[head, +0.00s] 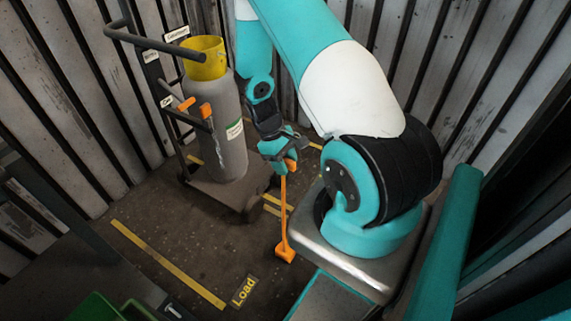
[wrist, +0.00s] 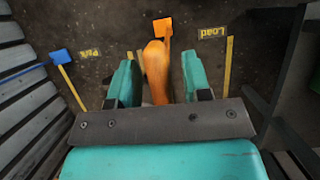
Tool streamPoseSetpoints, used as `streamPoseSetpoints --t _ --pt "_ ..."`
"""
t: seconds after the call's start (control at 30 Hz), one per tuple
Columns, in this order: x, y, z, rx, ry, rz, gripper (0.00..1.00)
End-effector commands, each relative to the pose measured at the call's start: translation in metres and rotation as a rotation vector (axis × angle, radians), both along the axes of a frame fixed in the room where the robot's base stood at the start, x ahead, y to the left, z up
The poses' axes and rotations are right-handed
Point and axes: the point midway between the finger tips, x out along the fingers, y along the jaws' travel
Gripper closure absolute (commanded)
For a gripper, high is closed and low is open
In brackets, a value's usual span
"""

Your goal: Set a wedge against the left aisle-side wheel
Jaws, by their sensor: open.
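An orange wedge (head: 284,254) with a long upright handle stands on the floor below my gripper (head: 281,160). In the wrist view its block (wrist: 162,27) lies at the far end of the handle, whose thick orange grip (wrist: 157,70) is between the fingers of my gripper (wrist: 158,85). My gripper is open around the grip. A trolley (head: 213,191) carries a grey gas cylinder. One dark wheel (head: 254,207) shows at its near right corner and another (head: 183,177) at its left. I cannot tell which is the left aisle-side wheel.
A Load label (head: 243,291) and yellow floor lines (head: 170,264) mark the floor. Corrugated walls close the back. A green bin (head: 98,307) stands front left.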

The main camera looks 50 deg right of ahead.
Motion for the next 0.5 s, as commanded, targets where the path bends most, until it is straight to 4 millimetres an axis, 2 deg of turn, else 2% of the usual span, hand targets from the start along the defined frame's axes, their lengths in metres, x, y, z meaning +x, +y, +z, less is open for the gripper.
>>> streamPoseSetpoints --t 0.3,0.5 --pt "0.027 0.002 0.064 -0.002 -0.006 0.001 0.56" --pt "0.04 0.003 0.094 -0.002 -0.004 0.002 0.56"
